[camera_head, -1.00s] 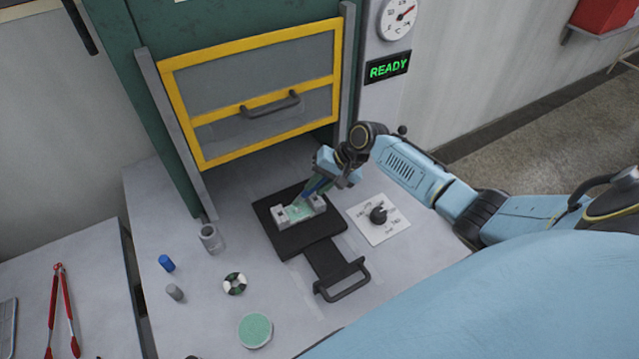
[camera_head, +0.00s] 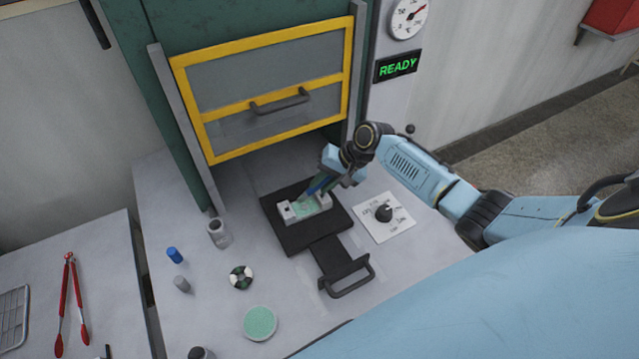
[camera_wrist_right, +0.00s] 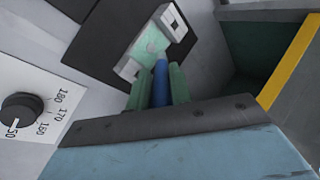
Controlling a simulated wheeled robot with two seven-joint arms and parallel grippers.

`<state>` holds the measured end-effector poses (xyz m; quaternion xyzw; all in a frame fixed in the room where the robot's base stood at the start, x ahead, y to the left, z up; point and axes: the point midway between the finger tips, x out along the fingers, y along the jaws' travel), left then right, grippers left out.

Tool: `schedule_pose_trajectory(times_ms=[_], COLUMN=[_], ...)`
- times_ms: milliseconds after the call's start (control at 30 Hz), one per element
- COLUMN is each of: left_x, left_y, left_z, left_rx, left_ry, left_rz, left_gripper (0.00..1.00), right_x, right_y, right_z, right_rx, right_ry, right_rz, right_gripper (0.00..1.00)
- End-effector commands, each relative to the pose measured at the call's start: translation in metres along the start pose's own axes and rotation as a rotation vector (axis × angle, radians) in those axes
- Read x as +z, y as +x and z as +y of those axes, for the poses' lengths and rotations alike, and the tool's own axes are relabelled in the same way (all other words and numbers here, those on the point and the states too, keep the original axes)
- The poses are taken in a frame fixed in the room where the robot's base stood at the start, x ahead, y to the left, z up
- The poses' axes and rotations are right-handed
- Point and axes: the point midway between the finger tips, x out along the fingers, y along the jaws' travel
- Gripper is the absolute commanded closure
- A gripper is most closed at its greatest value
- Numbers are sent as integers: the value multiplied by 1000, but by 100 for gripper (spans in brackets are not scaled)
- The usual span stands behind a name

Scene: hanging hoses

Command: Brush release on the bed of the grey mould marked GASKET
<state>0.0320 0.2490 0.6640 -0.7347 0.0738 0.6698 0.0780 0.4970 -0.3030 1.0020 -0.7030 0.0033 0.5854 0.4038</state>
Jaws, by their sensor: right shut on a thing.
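The grey mould (camera_head: 286,212) sits on a black sliding plate (camera_head: 296,241) in front of the press. Its bed shows pale green, and its marking is too small to read. My right gripper (camera_head: 322,186) is shut on a blue-handled brush (camera_head: 315,190), tilted down over the bed. In the right wrist view the brush (camera_wrist_right: 160,83) runs between the green fingers (camera_wrist_right: 159,84) to the mould (camera_wrist_right: 168,17). The brush tip is at the green bed, but I cannot tell whether it touches. My left gripper is not in view.
The press's yellow-framed guard (camera_head: 262,130) is raised behind the mould. A dial panel (camera_head: 384,217) lies right of the plate. A green-topped round dish (camera_head: 260,323), a black-and-white ring (camera_head: 241,277), small cylinders and a grey cup (camera_head: 218,233) stand left. Red tongs (camera_head: 70,305) lie on the side table.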

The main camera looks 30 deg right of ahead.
Motion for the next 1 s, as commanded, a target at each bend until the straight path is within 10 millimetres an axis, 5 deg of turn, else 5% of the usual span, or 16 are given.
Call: schedule_pose_trajectory(times_ms=[1000], left_x=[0], left_y=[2], left_z=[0], left_rx=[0], left_ry=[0], left_rz=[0], left_gripper=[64], right_x=[-13], right_y=[-13], right_z=[19], right_rx=[2], right_ry=[1], right_rz=[1], right_gripper=[100])
